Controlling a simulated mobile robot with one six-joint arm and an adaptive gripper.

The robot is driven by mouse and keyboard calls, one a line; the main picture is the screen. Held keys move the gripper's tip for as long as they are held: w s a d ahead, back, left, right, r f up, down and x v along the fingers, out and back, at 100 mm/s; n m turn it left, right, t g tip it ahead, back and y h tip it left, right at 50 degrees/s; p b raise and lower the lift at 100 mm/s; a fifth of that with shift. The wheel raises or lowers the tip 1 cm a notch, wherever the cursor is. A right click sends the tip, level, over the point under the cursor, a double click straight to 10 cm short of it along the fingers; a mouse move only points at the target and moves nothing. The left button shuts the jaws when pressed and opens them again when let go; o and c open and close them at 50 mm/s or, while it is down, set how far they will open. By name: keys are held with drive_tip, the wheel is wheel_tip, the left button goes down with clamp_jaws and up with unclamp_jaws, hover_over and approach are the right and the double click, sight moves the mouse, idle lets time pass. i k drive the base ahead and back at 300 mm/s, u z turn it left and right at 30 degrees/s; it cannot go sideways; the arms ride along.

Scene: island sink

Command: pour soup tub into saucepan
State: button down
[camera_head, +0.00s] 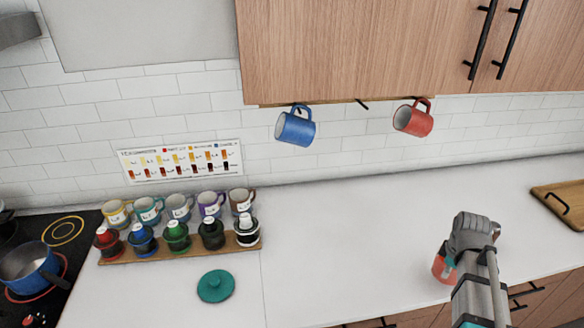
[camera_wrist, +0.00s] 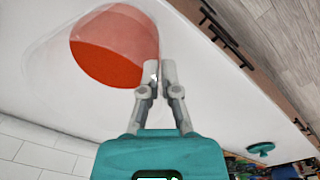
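The soup tub (camera_head: 443,269) is a small clear tub with orange-red soup, near the counter's front edge at right in the head view, partly behind my arm. In the wrist view the tub (camera_wrist: 112,48) shows from above, its soup surface tilted across the picture. My gripper (camera_wrist: 161,72) has its two fingers close together at the tub's side, one over the soup and one outside, seemingly pinching its wall. Whether the tub touches the counter is hard to tell.
A teal lid (camera_head: 215,287) lies on the white counter (camera_head: 330,240). A wooden rack (camera_head: 180,248) holds several coloured pots, with mugs behind. Blue (camera_head: 295,126) and red (camera_head: 413,119) mugs hang under the cabinet. A wooden board (camera_head: 562,203) lies at right. The middle counter is clear.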

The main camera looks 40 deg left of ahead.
sight(43, 275)
drive_tip(key=z, duration=0.55)
drive_tip(key=k, duration=2.05)
